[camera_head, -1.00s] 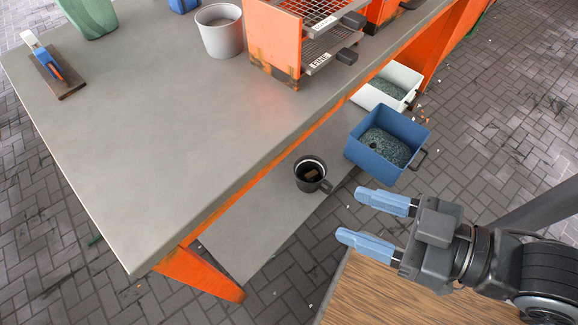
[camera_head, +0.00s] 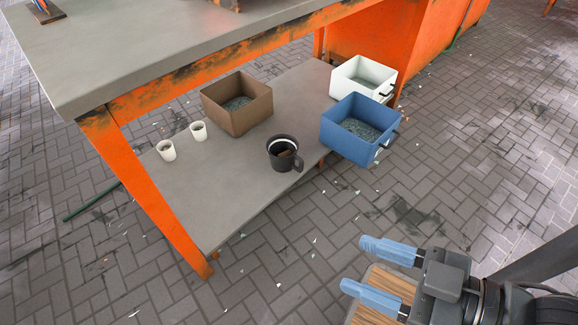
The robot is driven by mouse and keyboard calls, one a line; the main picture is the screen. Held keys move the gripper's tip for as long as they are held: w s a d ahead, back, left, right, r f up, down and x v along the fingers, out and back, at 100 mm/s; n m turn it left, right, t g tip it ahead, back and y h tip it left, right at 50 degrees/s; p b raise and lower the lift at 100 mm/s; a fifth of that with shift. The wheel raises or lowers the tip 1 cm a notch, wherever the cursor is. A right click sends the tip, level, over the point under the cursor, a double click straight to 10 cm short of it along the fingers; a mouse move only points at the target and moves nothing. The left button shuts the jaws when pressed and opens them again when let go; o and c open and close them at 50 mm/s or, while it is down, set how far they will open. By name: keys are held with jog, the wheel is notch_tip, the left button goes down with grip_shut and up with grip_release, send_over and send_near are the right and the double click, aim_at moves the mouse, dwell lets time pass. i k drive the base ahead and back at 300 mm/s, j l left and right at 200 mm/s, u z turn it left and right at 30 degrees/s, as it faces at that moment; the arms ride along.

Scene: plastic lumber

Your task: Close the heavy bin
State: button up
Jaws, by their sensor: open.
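A blue bin (camera_head: 350,143) sits on the low shelf and juts past its front edge, with a dark handle on its right side. A white bin (camera_head: 347,85) stands behind it, also jutting out, with a dark handle. A brown bin (camera_head: 255,116) sits further back on the shelf. All three are open-topped with grey-green granules inside. I cannot tell which one is the heavy bin. My gripper (camera_head: 353,264) is open and empty at the lower right, fingers pointing left, in front of the blue bin and apart from it.
A black mug (camera_head: 272,158) stands on the shelf (camera_head: 212,196) left of the blue bin. Two small white cups (camera_head: 198,133) stand near the left leg. The grey tabletop (camera_head: 110,45) and its orange frame overhang the shelf. The brick floor before the bins is mostly clear with small scraps.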

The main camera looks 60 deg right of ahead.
aim_at(373, 125)
jog(key=z, duration=1.9)
jog(key=i+u, duration=0.25)
jog(key=i, duration=0.4)
